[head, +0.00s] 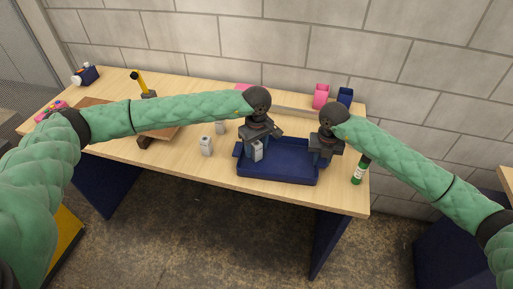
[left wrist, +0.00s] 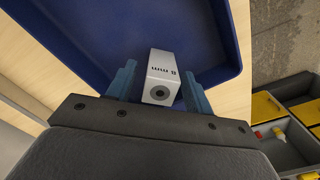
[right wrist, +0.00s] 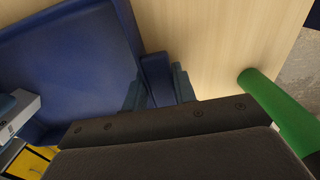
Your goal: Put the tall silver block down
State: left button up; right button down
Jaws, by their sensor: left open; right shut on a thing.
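The tall silver block (head: 258,151), marked "8 mm" in the left wrist view (left wrist: 161,78), is in the blue tray (head: 277,179) near its left end. My left gripper (head: 256,146) is open around the block, one finger on each side (left wrist: 158,85) with small gaps. The block's contact with the tray floor is hard to see. My right gripper (head: 320,158) is shut on the tray's right handle (right wrist: 157,78). The block's side also shows at the left of the right wrist view (right wrist: 20,112).
Two other silver blocks (head: 206,146) (head: 220,128) stand on the table left of the tray. A green bottle (head: 360,170) stands close to the right gripper. A pink cup (head: 321,96) and a blue cup (head: 345,97) are at the back. A brown board (head: 97,118) lies left.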

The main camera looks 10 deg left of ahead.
aim_at(256, 143)
pick_arm(q)
notch_tip(256, 143, up, 12)
jog(key=shift+f, duration=0.25)
dwell(0.4)
pick_arm(e)
jog(key=c, duration=1.1)
grip_release()
jog(key=shift+o, duration=0.2)
